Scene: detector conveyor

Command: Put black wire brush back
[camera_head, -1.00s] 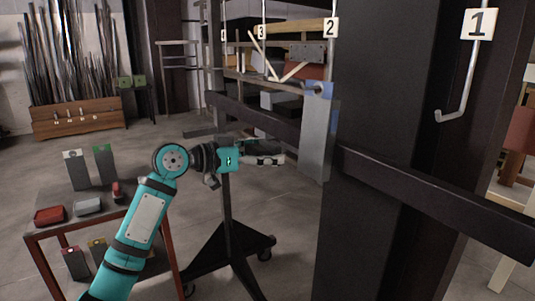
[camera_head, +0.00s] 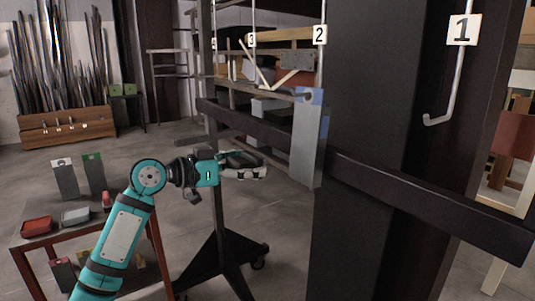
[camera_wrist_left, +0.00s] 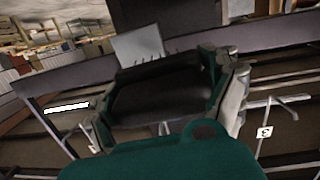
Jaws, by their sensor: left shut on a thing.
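My left gripper (camera_head: 246,166) is in the middle of the head view, shut on a dark object. In the left wrist view, a black, block-like thing (camera_wrist_left: 160,97) sits between the two fingers of this gripper (camera_wrist_left: 168,90). Thin, bristle-like spikes show at its far edge, so it looks like the black wire brush. In the head view it shows as a dark shape (camera_head: 240,158) along the fingers. The gripper is left of the grey panel hanging on hook 2, apart from it in the picture. My right gripper is not in view.
The grey panel (camera_head: 308,140) hangs beside a dark post (camera_head: 375,130) and crossbar (camera_head: 430,195). Hook 1 (camera_head: 449,80) is empty. A red-framed cart (camera_head: 30,255) at left carries boxes and upright panels. A black wheeled stand base (camera_head: 220,265) is below the gripper.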

